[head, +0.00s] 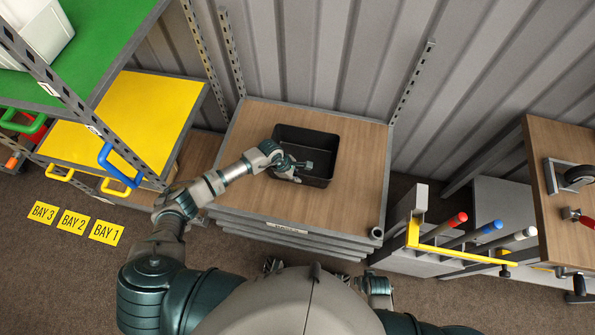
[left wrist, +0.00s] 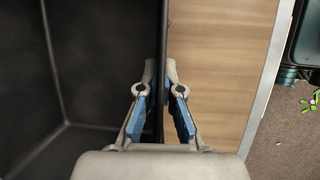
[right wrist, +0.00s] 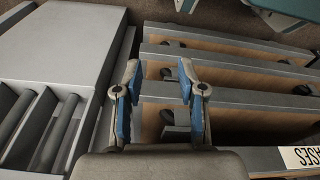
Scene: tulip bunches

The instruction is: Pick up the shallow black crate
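The shallow black crate (head: 320,139) sits empty on the wooden top of a grey metal rack. In the left wrist view its dark interior (left wrist: 95,70) fills the left side. My left gripper (head: 292,171) is at the crate's near-left rim. In the left wrist view its fingers (left wrist: 161,72) straddle the crate wall, drawn close together with the wall between them. My right gripper (right wrist: 158,76) is open and empty, low beside the rack's stacked shelves. In the head view it is mostly hidden by my body.
The wooden rack top (head: 355,190) is bare around the crate, with upright posts at its back corners. A yellow shelf (head: 130,120) and a green shelf (head: 105,35) stand left. A grey stand with coloured handles (head: 457,219) and a workbench (head: 555,170) stand right.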

